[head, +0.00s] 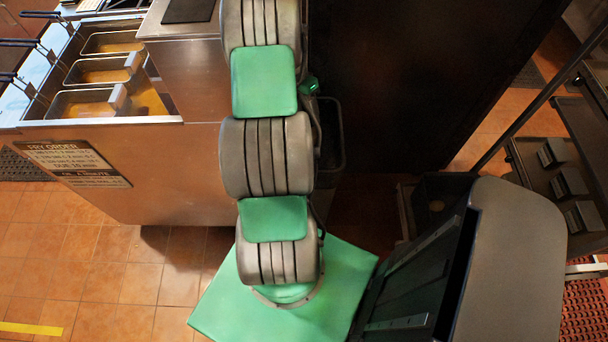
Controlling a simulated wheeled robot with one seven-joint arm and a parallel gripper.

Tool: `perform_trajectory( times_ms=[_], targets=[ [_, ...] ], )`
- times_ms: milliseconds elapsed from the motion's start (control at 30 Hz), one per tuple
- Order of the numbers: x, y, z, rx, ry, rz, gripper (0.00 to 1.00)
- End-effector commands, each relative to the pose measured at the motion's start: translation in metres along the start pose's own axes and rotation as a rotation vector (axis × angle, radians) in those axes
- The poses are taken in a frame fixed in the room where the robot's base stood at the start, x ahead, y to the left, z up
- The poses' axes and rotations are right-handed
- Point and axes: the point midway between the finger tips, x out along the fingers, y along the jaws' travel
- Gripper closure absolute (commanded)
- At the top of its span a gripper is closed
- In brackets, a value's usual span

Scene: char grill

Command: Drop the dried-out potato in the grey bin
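My arm runs up the middle of the picture and leaves the top edge, so my gripper is out of view. A dark open-topped container (336,132), perhaps the grey bin, stands partly behind my arm beside the fryer. Its colour is hard to tell in the shadow, and its inside is dark. No other potato is visible.
A steel fryer (180,170) with several baskets (88,102) in oil stands at the left. A tall dark panel (420,80) fills the back. A rack with several small pans (570,181) is at the right. Tiled floor (100,265) is clear at lower left.

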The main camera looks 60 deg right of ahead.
Motion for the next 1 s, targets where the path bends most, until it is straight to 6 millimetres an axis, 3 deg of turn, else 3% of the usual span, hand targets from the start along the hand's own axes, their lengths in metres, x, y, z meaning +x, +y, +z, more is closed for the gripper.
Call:
perform_trajectory(
  times_ms=[167,467,800,1000],
  targets=[
    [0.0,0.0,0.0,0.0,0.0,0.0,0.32],
    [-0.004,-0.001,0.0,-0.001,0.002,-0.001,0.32],
    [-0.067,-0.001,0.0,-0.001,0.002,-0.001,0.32],
    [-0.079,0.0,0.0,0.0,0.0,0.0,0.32]
  ],
)
